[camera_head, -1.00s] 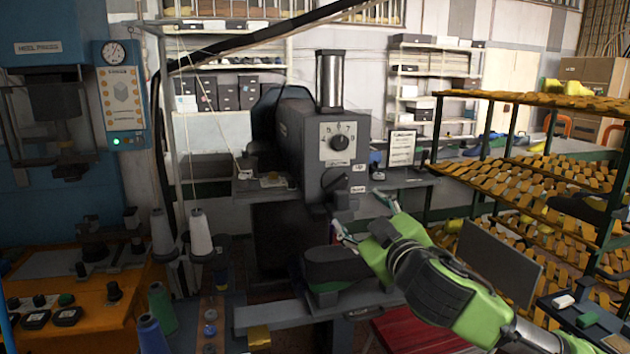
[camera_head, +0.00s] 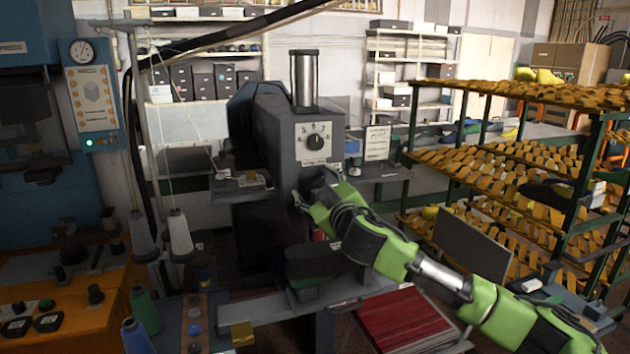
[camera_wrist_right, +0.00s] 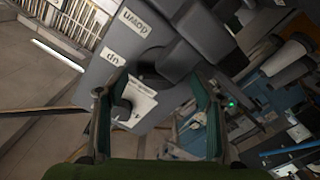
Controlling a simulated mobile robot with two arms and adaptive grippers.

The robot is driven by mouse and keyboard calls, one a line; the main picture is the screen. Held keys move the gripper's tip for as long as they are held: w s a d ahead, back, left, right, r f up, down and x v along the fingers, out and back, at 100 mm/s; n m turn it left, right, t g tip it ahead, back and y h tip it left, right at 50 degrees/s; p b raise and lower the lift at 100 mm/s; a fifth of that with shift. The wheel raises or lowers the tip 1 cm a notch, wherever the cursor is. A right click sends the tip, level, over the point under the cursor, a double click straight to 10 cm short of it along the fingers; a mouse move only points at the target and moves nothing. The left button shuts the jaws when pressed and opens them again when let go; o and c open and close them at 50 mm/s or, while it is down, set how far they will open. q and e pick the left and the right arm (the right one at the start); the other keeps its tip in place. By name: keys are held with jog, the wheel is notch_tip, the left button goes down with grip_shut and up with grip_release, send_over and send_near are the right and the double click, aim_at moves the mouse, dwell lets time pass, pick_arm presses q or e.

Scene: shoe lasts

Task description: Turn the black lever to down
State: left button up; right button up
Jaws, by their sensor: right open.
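The black lever (camera_wrist_right: 185,50) is on the front of the grey machine, and in the right wrist view it appears as a dark block beyond my fingertips. White labels reading "down" (camera_wrist_right: 136,22) and "up" (camera_wrist_right: 112,57) sit beside it. In the head view my right gripper (camera_head: 312,192) is at the machine front, just below the dial, and largely covers the lever. In the wrist view the right gripper (camera_wrist_right: 155,88) is open, with nothing held between its fingers. I cannot tell whether a finger touches the lever. My left gripper is not in view.
The dial knob (camera_head: 315,142) is above the lever on the grey machine (camera_head: 275,130). A dark padded rest (camera_head: 315,262) stands below my right gripper. A green rack (camera_head: 590,150) with several loaded shelves stands at right. Thread cones (camera_head: 179,232) stand at left.

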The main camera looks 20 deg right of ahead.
jog(key=shift+w, duration=0.2)
jog(key=c, duration=1.1)
